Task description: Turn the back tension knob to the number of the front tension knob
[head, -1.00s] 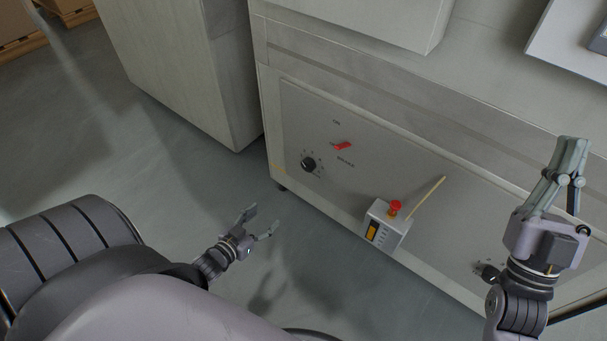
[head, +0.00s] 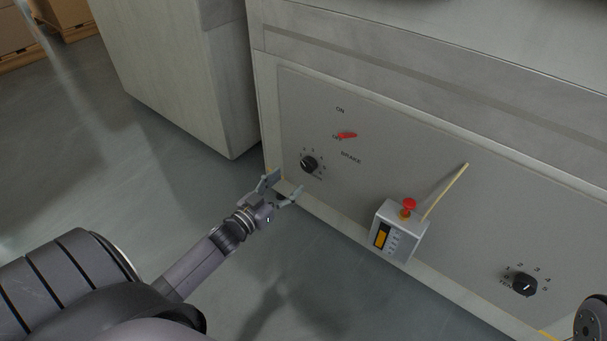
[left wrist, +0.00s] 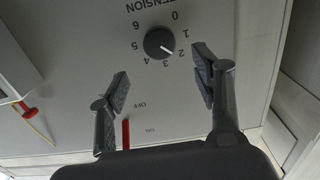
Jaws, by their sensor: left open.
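Two black tension knobs sit on the grey panel. The left one (head: 309,163) is at the panel's far left end. It also shows in the left wrist view (left wrist: 159,43), upside down, its white mark pointing close to 2. The right one (head: 524,284) is at the lower right. It has a white mark, but the number it points to is too small to tell surely. My left gripper (head: 286,183) is open and empty, just below and left of the left knob in the picture. In the left wrist view its spread fingers (left wrist: 161,68) are on either side below the knob, apart from it.
A red brake switch (head: 346,135) sits above the left knob, by OFF. A grey box (head: 398,232) with a red button (head: 409,204) and a thin stick (head: 444,192) protrudes from the panel between the knobs. Part of my right arm shows at the lower right edge.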

